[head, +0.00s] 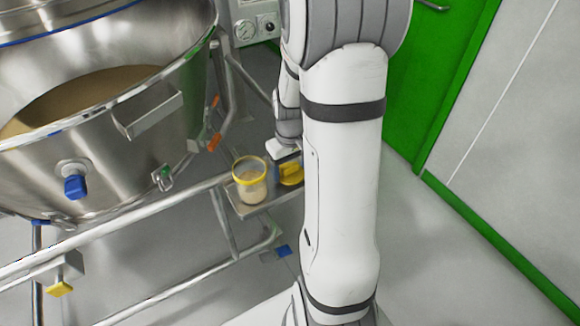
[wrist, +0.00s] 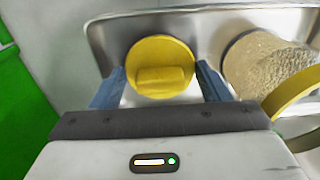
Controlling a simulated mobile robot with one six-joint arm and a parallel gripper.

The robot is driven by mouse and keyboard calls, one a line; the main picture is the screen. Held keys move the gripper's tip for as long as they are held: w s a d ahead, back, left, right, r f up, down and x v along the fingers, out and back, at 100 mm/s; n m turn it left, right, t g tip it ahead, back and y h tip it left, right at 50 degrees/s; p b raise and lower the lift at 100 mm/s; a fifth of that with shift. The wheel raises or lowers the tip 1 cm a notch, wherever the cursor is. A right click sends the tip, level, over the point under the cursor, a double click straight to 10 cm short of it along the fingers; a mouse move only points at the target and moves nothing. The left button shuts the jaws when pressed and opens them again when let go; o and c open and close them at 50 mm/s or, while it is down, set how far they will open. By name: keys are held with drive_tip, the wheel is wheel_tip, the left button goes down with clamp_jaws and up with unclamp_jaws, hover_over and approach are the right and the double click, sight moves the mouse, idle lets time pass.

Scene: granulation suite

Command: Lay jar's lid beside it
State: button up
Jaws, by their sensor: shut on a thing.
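The jar (head: 252,188) is clear with a yellow rim, holds beige granules and stands upright and open on a small metal tray (head: 235,208). In the wrist view the jar (wrist: 262,62) is at the right. The round yellow lid (wrist: 162,52), with a raised grip bar, is just left of the jar, apart from it. My gripper (wrist: 161,72) is shut on the lid, a blue finger at each side. In the head view the lid (head: 291,174) shows right of the jar, partly hidden by my gripper (head: 284,168). I cannot tell whether the lid touches the tray.
A large steel vessel (head: 100,130) with a handle and blue valve fills the left. Steel frame rails (head: 130,215) run below it and beside the tray. A green door (head: 425,90) and grey wall are at the right. The tray's raised rim (wrist: 93,38) surrounds the lid area.

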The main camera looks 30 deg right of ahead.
sight(290, 166)
drive_tip(key=shift+f, duration=0.15)
drive_tip(key=o, duration=0.7)
drive_tip(key=shift+r+p, duration=1.2)
drive_tip(key=shift+r, duration=4.95)
